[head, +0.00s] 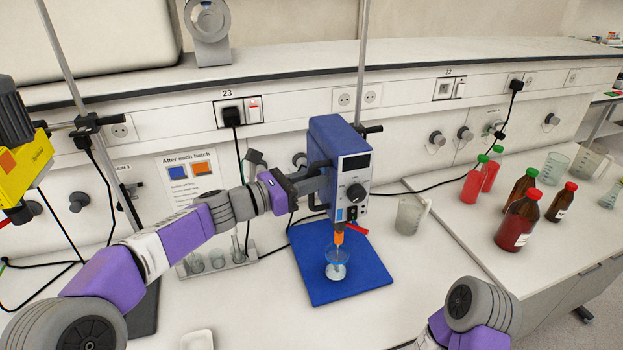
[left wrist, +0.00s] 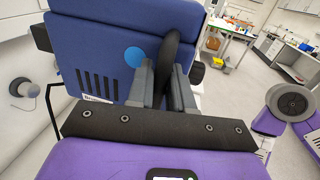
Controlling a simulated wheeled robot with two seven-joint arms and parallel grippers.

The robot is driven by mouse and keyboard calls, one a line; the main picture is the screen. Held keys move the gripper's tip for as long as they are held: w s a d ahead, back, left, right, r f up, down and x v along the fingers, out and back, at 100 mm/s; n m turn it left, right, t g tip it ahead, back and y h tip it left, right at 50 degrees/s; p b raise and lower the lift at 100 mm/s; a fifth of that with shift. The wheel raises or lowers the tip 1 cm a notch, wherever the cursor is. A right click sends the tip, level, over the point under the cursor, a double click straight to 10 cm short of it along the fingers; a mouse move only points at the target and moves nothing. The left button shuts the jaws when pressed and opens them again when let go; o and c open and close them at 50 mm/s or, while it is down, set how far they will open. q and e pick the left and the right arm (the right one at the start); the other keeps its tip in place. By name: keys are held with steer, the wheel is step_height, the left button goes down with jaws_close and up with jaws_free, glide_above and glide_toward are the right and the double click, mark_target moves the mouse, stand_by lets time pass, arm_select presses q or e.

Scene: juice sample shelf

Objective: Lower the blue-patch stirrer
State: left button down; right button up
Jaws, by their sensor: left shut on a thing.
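The blue-patch stirrer (head: 328,140) is a blue box with a dark display and a black knob, mounted on an upright rod. A round light-blue patch on its housing shows in the left wrist view (left wrist: 133,57). Its orange chuck (head: 338,236) points down over a small beaker (head: 338,271) on a blue mat (head: 312,287); I cannot tell how deep the shaft reaches. My left gripper (head: 314,181) is at the stirrer's left side, shut on its black handle, which shows between the fingers in the left wrist view (left wrist: 172,48). My right gripper is out of view.
A glass jug (head: 410,215) stands right of the mat, with several red and brown bottles (head: 518,220) further right. A glassware rack (head: 222,262) stands left of the mat. A yellow stirrer (head: 22,165) is at the far left. A white dish (head: 197,340) lies in front.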

arm_select(q)
steer(key=shift+f, duration=0.5)
steer(key=c, duration=1.2)
jaws_free()
steer(key=shift+r, duration=0.1)
steer(key=shift+r, duration=0.15)
steer(key=v, duration=0.7)
steer(key=shift+s+a, duration=0.15)
steer(key=shift+a, duration=0.15)
